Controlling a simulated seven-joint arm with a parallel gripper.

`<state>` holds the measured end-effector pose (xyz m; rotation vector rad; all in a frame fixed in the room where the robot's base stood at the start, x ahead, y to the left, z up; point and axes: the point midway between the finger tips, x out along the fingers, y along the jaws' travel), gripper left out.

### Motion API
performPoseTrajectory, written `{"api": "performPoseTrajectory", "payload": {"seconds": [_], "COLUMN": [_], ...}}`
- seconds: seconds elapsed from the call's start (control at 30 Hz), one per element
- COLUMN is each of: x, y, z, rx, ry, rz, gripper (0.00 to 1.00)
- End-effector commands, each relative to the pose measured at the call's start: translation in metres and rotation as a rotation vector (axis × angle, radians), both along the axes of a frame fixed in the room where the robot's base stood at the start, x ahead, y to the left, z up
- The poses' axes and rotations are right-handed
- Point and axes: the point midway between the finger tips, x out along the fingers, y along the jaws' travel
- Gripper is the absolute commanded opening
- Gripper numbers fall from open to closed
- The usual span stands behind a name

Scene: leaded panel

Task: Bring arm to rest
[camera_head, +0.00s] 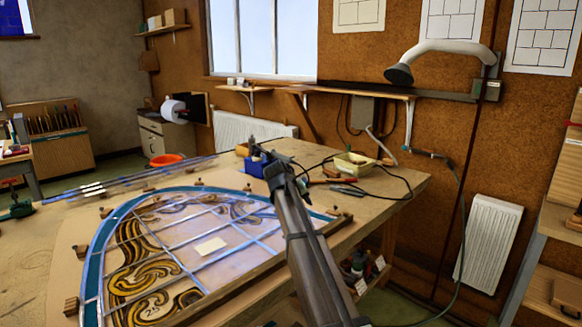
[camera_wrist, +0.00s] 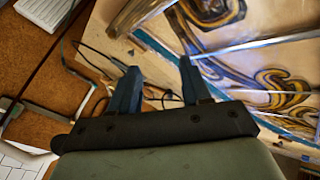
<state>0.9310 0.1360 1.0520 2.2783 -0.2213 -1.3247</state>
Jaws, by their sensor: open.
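My gripper (camera_wrist: 158,67) shows in the wrist view with its two dark blue fingers apart and nothing between them. In the head view my arm reaches up over the right side of the bench, and its far end is hard to tell from a small blue item (camera_head: 258,164) there. The leaded panel (camera_head: 211,262) lies flat on the bench, with an arched teal border, amber swirls and lead strips. Part of it also shows in the wrist view (camera_wrist: 270,62). My arm hides part of its right edge. I cannot tell the gripper's height above the bench.
The wooden bench (camera_head: 398,187) bears a yellow tray (camera_head: 354,164), hand tools and loose black cables at its back right. Lead strips (camera_head: 125,181) lie along the back left. Small wooden blocks ring the panel. A fume hose (camera_head: 440,48) hangs on the wall.

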Motion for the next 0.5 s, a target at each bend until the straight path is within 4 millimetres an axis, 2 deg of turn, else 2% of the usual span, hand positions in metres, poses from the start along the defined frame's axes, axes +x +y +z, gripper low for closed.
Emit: {"api": "performPoseTrajectory", "payload": {"seconds": [0.03,0.1,0.33,0.5], "x": [0.005,0.01,0.014,0.002], "y": [-0.035,-0.075,-0.209,-0.296], "z": [-0.003,-0.006,-0.014,-0.031], "rx": [0.004,0.011,0.028,0.037], "ry": [-0.027,-0.069,-0.209,-0.29], "rz": [-0.059,-0.134,-0.369,-0.514], "gripper": [0.48,0.48,0.48,0.48]}}
